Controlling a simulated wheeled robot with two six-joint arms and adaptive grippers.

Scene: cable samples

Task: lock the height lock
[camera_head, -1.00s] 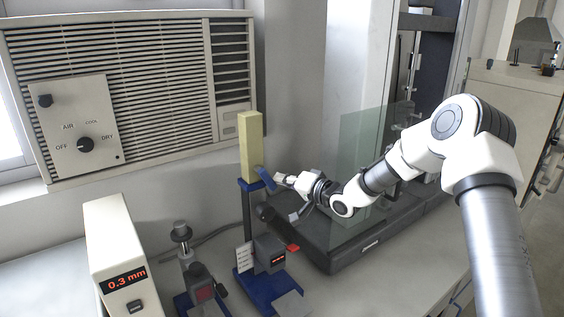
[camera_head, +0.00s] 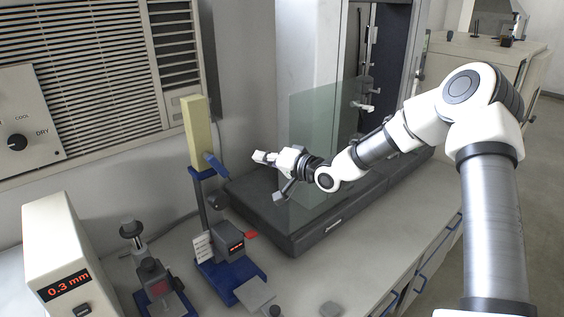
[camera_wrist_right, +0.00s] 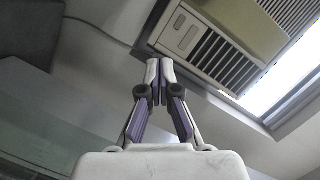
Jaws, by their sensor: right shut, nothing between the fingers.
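A measuring stand with a blue base (camera_head: 232,285), a dark post and a tall yellow block (camera_head: 197,133) stands left of centre in the head view. A blue lever (camera_head: 215,163) juts from it at the foot of the yellow block, slanting down to the right. A small red part (camera_head: 251,234) sticks out beside the stand's grey display box (camera_head: 229,238). I cannot tell for sure which part is the height lock. My right gripper (camera_head: 259,157) is right of the blue lever, apart from it. In the right wrist view its fingertips (camera_wrist_right: 159,68) are together and empty. My left gripper is out of view.
A dark flat machine (camera_head: 325,228) with an upright glass panel (camera_head: 322,150) lies right of the stand, close to my right arm. A smaller blue-based gauge (camera_head: 155,280) and a white box reading 0.3 mm (camera_head: 60,255) stand left. An air conditioner (camera_head: 110,70) hangs behind.

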